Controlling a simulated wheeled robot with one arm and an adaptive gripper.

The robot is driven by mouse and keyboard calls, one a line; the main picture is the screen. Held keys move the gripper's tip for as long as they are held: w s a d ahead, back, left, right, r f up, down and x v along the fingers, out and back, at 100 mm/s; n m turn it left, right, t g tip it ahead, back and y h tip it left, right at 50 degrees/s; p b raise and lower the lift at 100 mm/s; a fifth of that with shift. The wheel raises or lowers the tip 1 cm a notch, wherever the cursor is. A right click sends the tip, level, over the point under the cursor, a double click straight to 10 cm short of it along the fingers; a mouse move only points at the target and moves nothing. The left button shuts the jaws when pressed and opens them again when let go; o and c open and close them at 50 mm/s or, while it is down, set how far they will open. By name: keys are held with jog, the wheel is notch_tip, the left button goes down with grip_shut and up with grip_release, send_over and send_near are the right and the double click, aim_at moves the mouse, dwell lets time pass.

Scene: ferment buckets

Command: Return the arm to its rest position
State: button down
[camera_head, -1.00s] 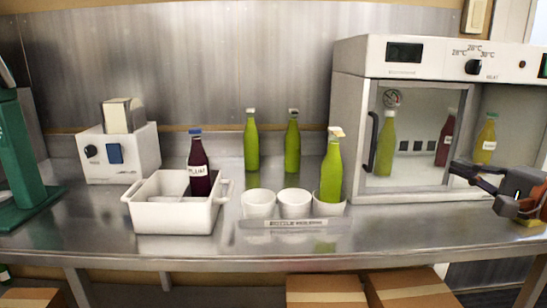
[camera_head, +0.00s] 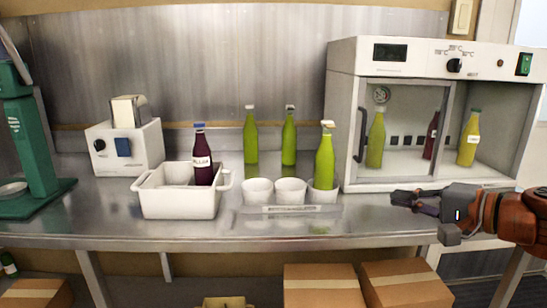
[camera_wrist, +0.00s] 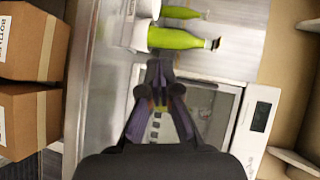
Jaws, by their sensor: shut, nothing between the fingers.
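My gripper (camera_head: 402,198) is at the right in the head view, in front of the incubator (camera_head: 343,120) and just above the front part of the steel bench (camera_head: 150,240). It points left, and its fingers are together with nothing between them. In the wrist view my gripper (camera_wrist: 158,66) also shows with its tips close together, pointing toward a green bottle (camera_wrist: 175,39) in a white cup. The orange arm link behind it runs off the right edge of the head view.
Green bottles (camera_head: 251,145) stand mid-bench; one (camera_head: 324,165) sits in the right cup of a row. A dark bottle (camera_head: 203,168) stands in a white crate (camera_head: 180,205). The incubator holds several bottles, including a yellow one (camera_head: 469,140). Cardboard boxes (camera_head: 325,288) lie below.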

jog(key=s+a+f+n+g+h, duration=0.2)
jog(key=s+a+f+n+g, duration=0.55)
jog(key=a+f, duration=0.65)
jog(key=s+d+f+n+g+h, duration=0.1)
jog(key=s+d+f+g+h, duration=0.4)
jog(key=s, duration=0.5)
jog(key=s+d+f+n+g+h, duration=0.1)
jog(key=s+d+f+g+h, duration=0.15)
jog(key=s+f, duration=0.55)
notch_tip(320, 180, up, 25)
jog(key=s+t+p, duration=0.1)
jog(key=s+p, duration=0.1)
jog(key=p, duration=2.1)
jog(key=shift+s, duration=0.15)
jog(key=shift+d+f, duration=0.1)
